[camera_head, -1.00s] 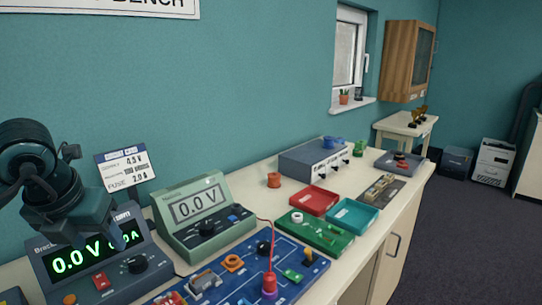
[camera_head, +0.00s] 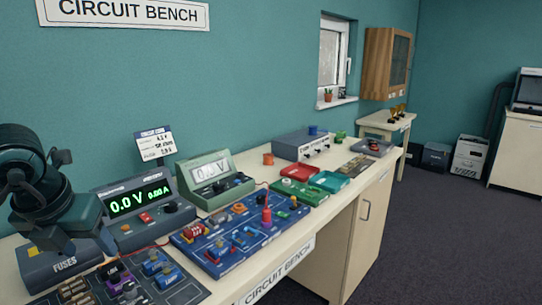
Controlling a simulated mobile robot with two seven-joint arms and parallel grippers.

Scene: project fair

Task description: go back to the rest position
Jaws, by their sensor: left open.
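My left gripper (camera_head: 62,243) hangs at the lower left, in front of the power supply and above the grey FUSES box (camera_head: 62,262). It is open, and nothing shows between its fingers. My right gripper is out of view. The power supply (camera_head: 125,203) reads 0.0 V and 0.00 A in green. A green meter (camera_head: 212,172) beside it reads 0.0 V.
A dark tray (camera_head: 150,296) with purple and blue parts is at the near edge. Red (camera_head: 298,171) and teal (camera_head: 330,179) trays, a green board (camera_head: 278,192) and a grey box (camera_head: 300,146) stand farther along the bench. The floor (camera_head: 440,245) at right is clear.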

